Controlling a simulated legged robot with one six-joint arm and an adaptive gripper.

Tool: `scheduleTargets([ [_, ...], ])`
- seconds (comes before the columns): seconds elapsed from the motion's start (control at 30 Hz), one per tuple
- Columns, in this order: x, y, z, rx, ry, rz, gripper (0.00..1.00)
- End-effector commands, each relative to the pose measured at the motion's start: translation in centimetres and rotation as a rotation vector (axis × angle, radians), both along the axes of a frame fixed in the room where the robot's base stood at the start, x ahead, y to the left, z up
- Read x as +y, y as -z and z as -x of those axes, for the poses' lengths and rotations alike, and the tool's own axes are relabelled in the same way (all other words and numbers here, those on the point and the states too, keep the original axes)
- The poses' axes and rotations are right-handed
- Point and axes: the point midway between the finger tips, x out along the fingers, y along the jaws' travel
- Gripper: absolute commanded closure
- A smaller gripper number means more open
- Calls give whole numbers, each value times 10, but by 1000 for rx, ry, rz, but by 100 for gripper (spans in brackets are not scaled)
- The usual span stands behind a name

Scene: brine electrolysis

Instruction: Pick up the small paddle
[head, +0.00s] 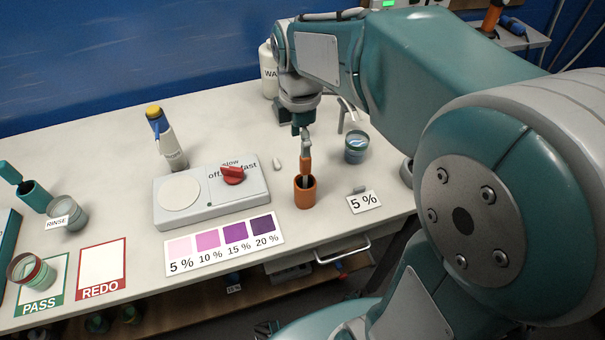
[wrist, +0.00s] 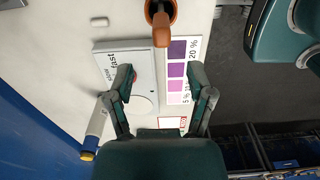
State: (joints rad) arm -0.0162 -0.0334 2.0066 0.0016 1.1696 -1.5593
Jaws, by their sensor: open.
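The small paddle (head: 305,164) has an orange handle and stands upright in an orange cup (head: 306,194) near the table's front edge. In the wrist view the paddle's handle (wrist: 161,34) points toward the camera at the top, inside the cup (wrist: 152,10). My gripper (wrist: 161,72) is open and empty, with its two fingers spread apart. In the head view my gripper (head: 306,138) is directly above the handle. Whether a finger touches the handle is hard to tell there. The paddle's lower end is hidden in the cup.
Left of the cup stands a stirrer (head: 210,202) with a red knob (head: 233,175). A colour card (head: 222,244) lies in front. A beaker of blue liquid (head: 356,147) and a 5 % label (head: 364,202) are to the right. A wash bottle (head: 168,143) stands behind the stirrer.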

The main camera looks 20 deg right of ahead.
Motion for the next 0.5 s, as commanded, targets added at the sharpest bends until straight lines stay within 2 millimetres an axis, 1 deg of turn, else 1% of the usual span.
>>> scheduleTargets([
  [0.03,0,10,1,4,1,0,31],
  [0.1,0,21,0,3,2,0,31],
  [0.2,1,32,0,3,2,1,31],
  [0.37,-1,45,0,2,4,2,31],
  [0.5,-9,67,1,4,6,2,31],
])
